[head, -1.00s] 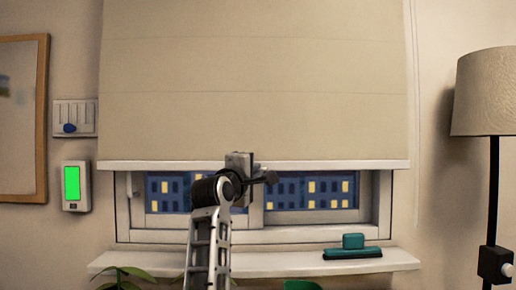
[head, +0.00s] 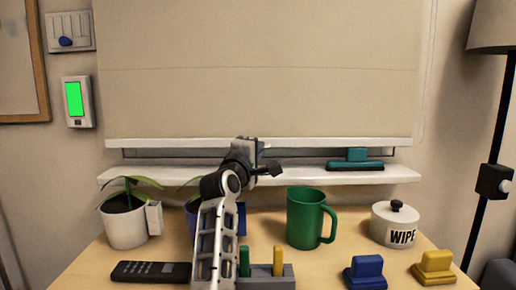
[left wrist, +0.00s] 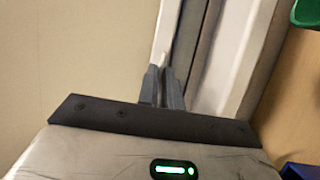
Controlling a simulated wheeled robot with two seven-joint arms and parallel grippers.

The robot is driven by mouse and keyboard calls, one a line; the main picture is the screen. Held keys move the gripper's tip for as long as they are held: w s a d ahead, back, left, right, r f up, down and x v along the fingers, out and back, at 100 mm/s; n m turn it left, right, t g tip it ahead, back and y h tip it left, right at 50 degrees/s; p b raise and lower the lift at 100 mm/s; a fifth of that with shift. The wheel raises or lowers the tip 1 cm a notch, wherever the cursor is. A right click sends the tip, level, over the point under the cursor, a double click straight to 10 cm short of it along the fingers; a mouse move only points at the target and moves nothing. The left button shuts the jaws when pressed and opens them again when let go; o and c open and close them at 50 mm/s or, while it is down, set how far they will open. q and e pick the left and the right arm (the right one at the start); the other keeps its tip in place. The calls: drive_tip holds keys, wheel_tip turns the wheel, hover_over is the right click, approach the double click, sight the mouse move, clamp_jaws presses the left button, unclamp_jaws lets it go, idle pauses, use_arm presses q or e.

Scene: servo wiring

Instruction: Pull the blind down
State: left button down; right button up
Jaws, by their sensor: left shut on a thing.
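The beige blind (head: 255,70) hangs over the window, its white bottom bar (head: 350,142) just above the white sill (head: 130,177). Only a thin dark strip of window shows between bar and sill. My left gripper (head: 250,152) is at the middle of the bar. In the left wrist view its fingers (left wrist: 163,88) are shut on the bottom bar (left wrist: 166,35), with the blind's fabric (left wrist: 75,50) to the left. The fingertips are hidden in the head view. My right gripper is not in view.
A teal squeegee-like thing (head: 355,163) lies on the sill. On the table below stand a potted plant (head: 125,220), a green mug (head: 305,220), a white WIPE jar (head: 396,225), a dark remote (head: 150,271), and blue (head: 366,272) and yellow (head: 434,267) pieces. A floor lamp (head: 497,130) stands right.

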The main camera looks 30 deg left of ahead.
use_arm(q)
drive_tip(key=shift+f, duration=0.45)
drive_tip(key=c, duration=1.6)
unclamp_jaws()
drive_tip(key=shift+o, duration=0.2)
drive_tip(key=shift+r, duration=0.15)
drive_tip(key=s+d+f, duration=0.1)
drive_tip(key=s+d, duration=0.1)
drive_tip(key=s, duration=1.3)
drive_tip(key=shift+s+d+f+p, duration=0.25)
drive_tip(key=shift+s+f+p, duration=0.05)
drive_tip(key=shift+s+f, duration=0.1)
drive_tip(key=shift+w, duration=0.1)
